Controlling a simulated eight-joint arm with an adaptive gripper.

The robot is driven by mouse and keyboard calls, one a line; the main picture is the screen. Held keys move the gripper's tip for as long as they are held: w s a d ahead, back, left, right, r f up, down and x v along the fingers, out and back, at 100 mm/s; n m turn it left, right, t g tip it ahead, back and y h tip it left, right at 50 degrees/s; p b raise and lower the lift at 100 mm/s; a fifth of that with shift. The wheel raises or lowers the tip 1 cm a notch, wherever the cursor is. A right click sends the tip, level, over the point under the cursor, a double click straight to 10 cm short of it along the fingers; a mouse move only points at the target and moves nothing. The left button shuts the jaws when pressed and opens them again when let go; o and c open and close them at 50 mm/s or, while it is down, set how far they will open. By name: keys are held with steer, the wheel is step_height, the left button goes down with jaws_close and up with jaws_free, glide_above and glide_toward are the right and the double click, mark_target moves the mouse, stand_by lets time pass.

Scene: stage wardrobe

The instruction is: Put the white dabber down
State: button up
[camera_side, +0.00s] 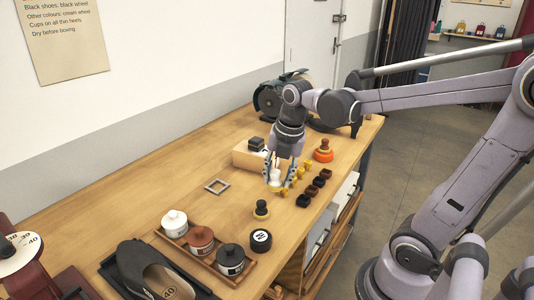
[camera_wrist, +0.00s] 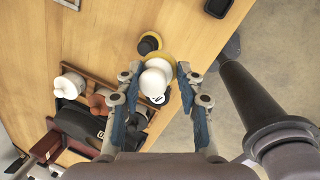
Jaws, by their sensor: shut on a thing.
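The white dabber (camera_side: 275,176) has a white rounded knob over a yellow disc-shaped base. My gripper (camera_side: 278,181) points down over the wooden bench (camera_side: 155,185) with its fingers shut on the knob. In the wrist view the white knob (camera_wrist: 155,78) sits between the fingertips of my gripper (camera_wrist: 159,73), with the yellow rim showing beyond it. The dabber looks close to the bench top, but I cannot tell whether its base touches. A black dabber (camera_side: 261,209) stands nearby toward the front, and an orange dabber with a brown knob (camera_side: 323,152) stands behind to the right.
A tray (camera_side: 235,281) holds white, brown and black jars, with a round black tin (camera_side: 261,240) beside it. Several small black and brown pieces (camera_side: 313,190) line the right edge. A grey square frame (camera_side: 217,186) lies left of my gripper, with bare wood around it.

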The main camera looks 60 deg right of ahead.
steer(key=w+a+f, duration=0.1)
steer(key=a+f, duration=0.1)
steer(key=a, duration=0.1)
steer(key=w+a+f, duration=0.2)
steer(key=a, duration=0.1)
steer(key=w+a+f, duration=0.2)
steer(key=a, duration=0.2)
steer(key=shift+f, duration=0.4)
steer(key=shift+s+x, duration=0.2)
steer(key=shift+x, duration=0.8)
steer(key=shift+s+x, duration=0.2)
steer(key=shift+x, duration=0.75)
steer(key=shift+f, duration=0.2)
steer(key=o, duration=0.8)
steer(key=shift+o, duration=0.2)
steer(key=v, duration=1.2)
steer(key=s+d+m+t, duration=0.1)
steer(key=s+m+t, duration=0.1)
steer(key=m, duration=0.9)
steer(key=s+d+m+t, duration=0.2)
steer(key=s+m, duration=0.2)
steer(key=m, duration=0.7)
steer(key=shift+f+m+t, duration=0.3)
steer(key=shift+f+t, duration=0.1)
